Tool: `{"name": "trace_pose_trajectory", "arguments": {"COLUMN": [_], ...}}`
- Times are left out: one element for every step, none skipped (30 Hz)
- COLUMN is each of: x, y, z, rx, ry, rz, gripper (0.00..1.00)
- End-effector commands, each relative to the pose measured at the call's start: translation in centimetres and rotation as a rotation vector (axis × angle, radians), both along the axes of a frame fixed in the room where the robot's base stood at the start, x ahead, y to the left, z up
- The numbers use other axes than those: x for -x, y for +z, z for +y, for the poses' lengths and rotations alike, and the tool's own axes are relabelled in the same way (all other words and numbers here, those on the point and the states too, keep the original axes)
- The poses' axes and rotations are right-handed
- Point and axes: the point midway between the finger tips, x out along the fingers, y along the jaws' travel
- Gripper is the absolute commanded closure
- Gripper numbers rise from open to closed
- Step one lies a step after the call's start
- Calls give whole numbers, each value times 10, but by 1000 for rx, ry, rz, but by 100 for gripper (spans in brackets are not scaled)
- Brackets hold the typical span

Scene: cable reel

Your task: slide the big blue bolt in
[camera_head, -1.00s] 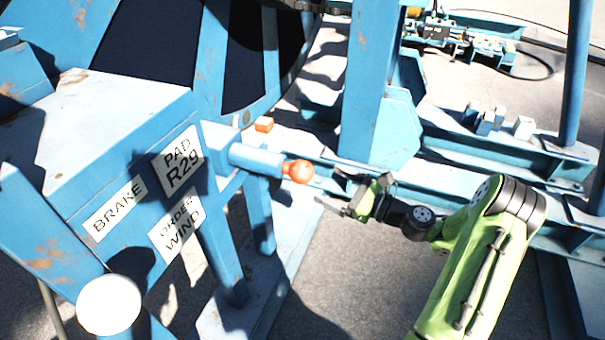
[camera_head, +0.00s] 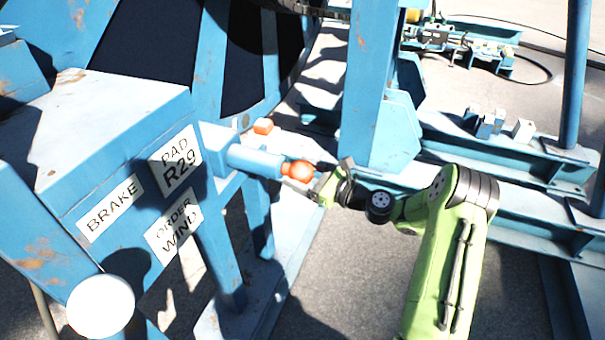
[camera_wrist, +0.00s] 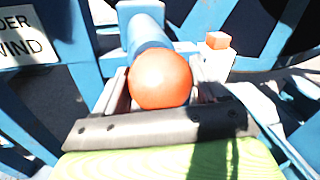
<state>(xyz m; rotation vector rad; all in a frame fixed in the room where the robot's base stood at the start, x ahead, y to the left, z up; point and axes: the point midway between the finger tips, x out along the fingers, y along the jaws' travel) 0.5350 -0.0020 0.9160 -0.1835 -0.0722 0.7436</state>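The big blue bolt (camera_head: 254,161) sticks out of a bracket on the blue frame, with an orange ball knob (camera_head: 298,171) on its end. In the wrist view the bolt (camera_wrist: 147,33) runs away from me behind the orange knob (camera_wrist: 160,79). My gripper (camera_head: 302,180) is at the knob, its fingers apart on either side of it. In the wrist view the gripper (camera_wrist: 162,92) shows one finger left and one right of the knob. I cannot tell if they touch it. The bolt's far end is hidden in the bracket.
A small orange block (camera_head: 263,126) sits on the frame behind the bolt. Labelled plates such as BRAKE (camera_head: 110,208) are on the blue housing at left. A blue upright post (camera_head: 364,90) stands close behind my gripper. A white round disc (camera_head: 100,306) is at lower left.

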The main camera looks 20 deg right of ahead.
Motion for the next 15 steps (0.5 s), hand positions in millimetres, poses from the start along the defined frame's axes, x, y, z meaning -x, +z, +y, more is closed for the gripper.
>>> {"name": "trace_pose_trajectory", "arguments": {"x": [0,0,0,0,0,0,0,0,0,-2,-3,-7,-10,-14,-20], "y": [0,0,0,0,0,0,0,0,0,0,1,2,3,4,4], "z": [0,0,0,0,0,0,0,0,1,2,5,10,15,21,30], "rx": [0,0,0,0,0,0,1,1,0,0,0,-1,-1,-2,-2], "ry": [0,0,0,0,0,0,0,0,1,1,2,3,4,5,5], "rz": [0,0,0,0,0,0,1,1,0,0,1,0,1,1,1], "gripper": [54,59,65,70,74,80,84,84,84,84,84,84,84,84,84]}}
